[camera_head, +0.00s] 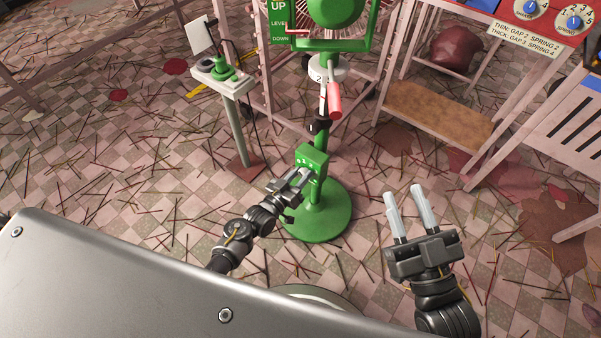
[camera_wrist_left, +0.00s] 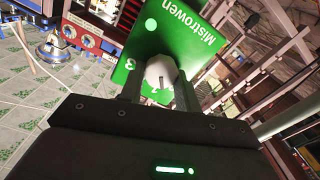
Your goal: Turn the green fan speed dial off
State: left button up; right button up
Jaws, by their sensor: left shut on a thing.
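The green fan (camera_head: 336,10) stands on a green post with a round base (camera_head: 325,222) in the middle of the head view. A green control box (camera_head: 314,157) sits on the post, and its face with white lettering and numbers also shows in the left wrist view (camera_wrist_left: 188,28). The pale speed dial (camera_wrist_left: 160,70) sticks out of that face. My left gripper (camera_head: 300,178) is shut on the dial, one finger on each side; the fingers hide part of the numbers. My right gripper (camera_head: 407,200) is open and empty, to the right of the fan's base.
A small white stand (camera_head: 222,72) with a green item on it is left of the fan. A pale frame with a brown shelf (camera_head: 430,115) and a red panel with blue dials (camera_head: 553,22) are at the right. Thin sticks litter the tiled floor (camera_head: 120,200).

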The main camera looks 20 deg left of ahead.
pick_arm(q)
jog(key=n+p, duration=0.1)
jog(key=n, duration=0.3)
jog(key=shift+p, duration=0.35)
jog(key=shift+f+n, duration=0.1)
jog(key=shift+n, duration=0.3)
pick_arm(e)
jog(key=w+d+f+m+g+h, duration=0.1)
jog(key=d+f+g+h, duration=0.2)
jog(key=f, duration=0.4)
jog(key=shift+w+d+f+m+g+h, duration=0.3)
jog(key=shift+g+h, duration=0.3)
jog(key=shift+h, duration=0.3)
pick_arm(q)
jog(key=o, duration=1)
jog(key=shift+a, duration=0.1)
